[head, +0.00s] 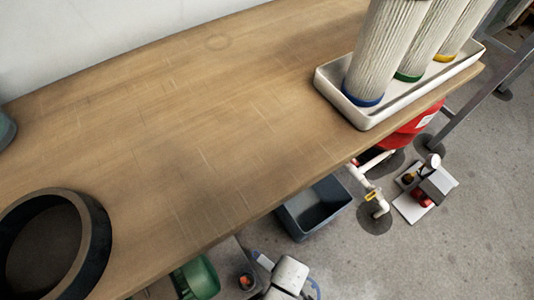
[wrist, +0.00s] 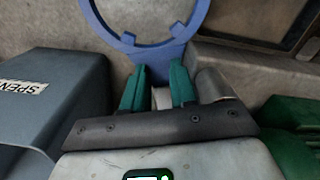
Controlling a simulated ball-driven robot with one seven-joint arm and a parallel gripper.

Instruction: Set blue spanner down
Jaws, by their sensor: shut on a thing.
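The blue spanner (wrist: 152,50) shows in the wrist view as a large open ring with small inner lugs, cut off by the top edge. Its handle end runs down between the two green fingers of my gripper (wrist: 157,76), which is shut on it. The ring is ahead of the fingertips, over a grey-brown surface; I cannot tell whether it touches that surface. In the head view, white arm parts of mine show at the bottom edge below the bench, with small blue patches beside them; I cannot tell whether these are the spanner.
A wooden bench (head: 150,120) carries a tray (head: 390,113) of filter cartridges and a dark ring (head: 98,235). Below it are a grey bin (head: 315,207), pipework and a green motor-like body (head: 200,277). The wrist view shows a labelled grey bin (wrist: 60,85) left and green housing (wrist: 290,125) right.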

